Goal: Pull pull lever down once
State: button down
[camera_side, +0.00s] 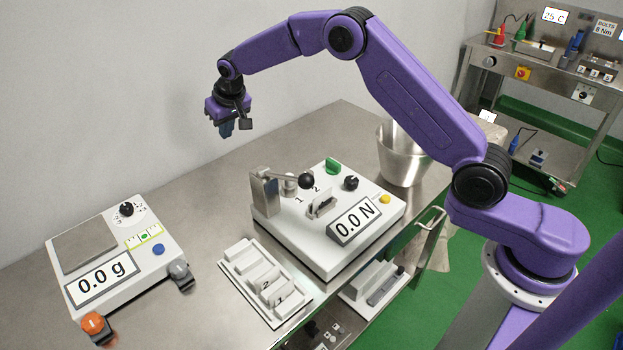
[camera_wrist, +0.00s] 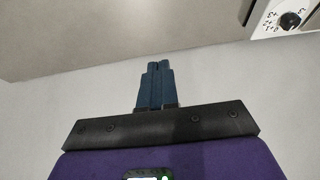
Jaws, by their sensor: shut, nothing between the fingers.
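The pull lever (camera_side: 284,178) is a metal arm with a black ball knob at its end. It runs about level from a metal post on the white force tester, whose display reads 0.0 N (camera_side: 355,222). My gripper (camera_side: 226,132) hangs in the air, above and to the left of the lever and apart from it. Its blue fingers are together and empty, as the wrist view (camera_wrist: 157,66) also shows. The lever is not in the wrist view.
A white scale (camera_side: 118,255) reading 0.0 g stands at the left; its corner shows in the wrist view (camera_wrist: 284,17). A slotted white tray (camera_side: 262,284) lies in front of the tester. A metal bucket (camera_side: 403,155) stands behind right. The table's back middle is bare.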

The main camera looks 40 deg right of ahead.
notch_tip(320, 180, down, 9)
dwell(1.5)
dwell(0.3)
notch_tip(320, 180, up, 13)
dwell(1.4)
jog(key=shift+r, duration=0.1)
